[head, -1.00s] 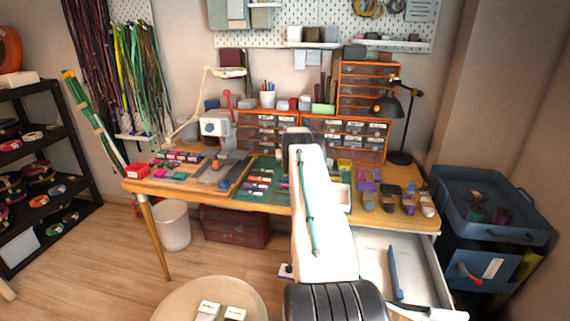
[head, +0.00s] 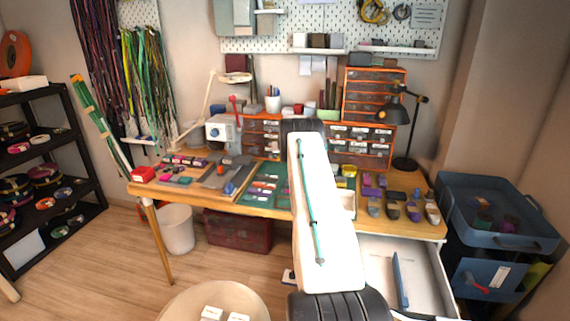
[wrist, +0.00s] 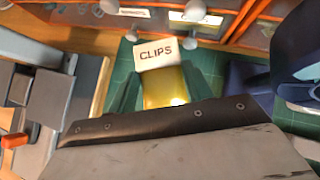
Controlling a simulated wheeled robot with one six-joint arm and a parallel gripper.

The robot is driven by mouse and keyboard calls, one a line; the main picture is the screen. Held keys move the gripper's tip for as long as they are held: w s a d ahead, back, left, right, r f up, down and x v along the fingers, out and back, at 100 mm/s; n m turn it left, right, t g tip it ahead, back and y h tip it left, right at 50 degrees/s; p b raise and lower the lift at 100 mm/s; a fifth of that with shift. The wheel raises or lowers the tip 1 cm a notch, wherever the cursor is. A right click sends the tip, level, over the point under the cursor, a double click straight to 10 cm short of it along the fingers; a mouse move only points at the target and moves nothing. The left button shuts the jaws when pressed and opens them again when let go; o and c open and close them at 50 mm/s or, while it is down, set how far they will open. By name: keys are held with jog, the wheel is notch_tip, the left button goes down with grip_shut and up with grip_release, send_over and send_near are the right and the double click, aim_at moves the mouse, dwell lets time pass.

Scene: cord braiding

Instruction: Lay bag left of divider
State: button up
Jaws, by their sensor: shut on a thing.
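A small yellow bag (wrist: 165,88) with a white tag reading CLIPS (wrist: 166,52) shows in the wrist view. My gripper (wrist: 163,92) is shut on it, with a dark finger on each side. The green cutting mat lies behind and below the bag; I cannot tell whether the bag touches it. In the head view my white arm hides the gripper. The blue divider (head: 400,280) stands lengthwise in the open white drawer (head: 432,275) under the table's right part. The drawer floor left of the divider looks bare, partly hidden by my arm.
The table (head: 262,208) carries a green mat (head: 262,185), the orange drawer cabinets (head: 360,150) at the back and several small bags at right. A black lamp (head: 405,135) stands at the back right. A blue bin (head: 500,215) is right of the drawer.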

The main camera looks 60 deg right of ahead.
notch_tip(320, 180, up, 15)
jog(key=w+a+f+n+y, duration=0.1)
jog(key=w+a+f+n, duration=0.1)
jog(key=a+f, duration=0.35)
jog(key=w+a+r+n+t+y, duration=0.15)
jog(key=w+a, duration=0.25)
jog(key=a, duration=1.7)
jog(key=w+a+n+t+y, duration=0.1)
jog(key=w+a+n+y, duration=0.15)
jog(key=a, duration=1.75)
jog(key=s+a+r+n+y, duration=0.1)
jog(key=a+r, duration=0.1)
jog(key=a, duration=0.9)
jog(key=a+r+n, duration=0.2)
jog(key=a+r, duration=0.1)
jog(key=a, duration=0.9)
jog(key=s+a+f+m+h, duration=0.2)
jog(key=s+a+f+m, duration=0.1)
jog(key=s, duration=0.8)
jog(key=shift+a, duration=0.75)
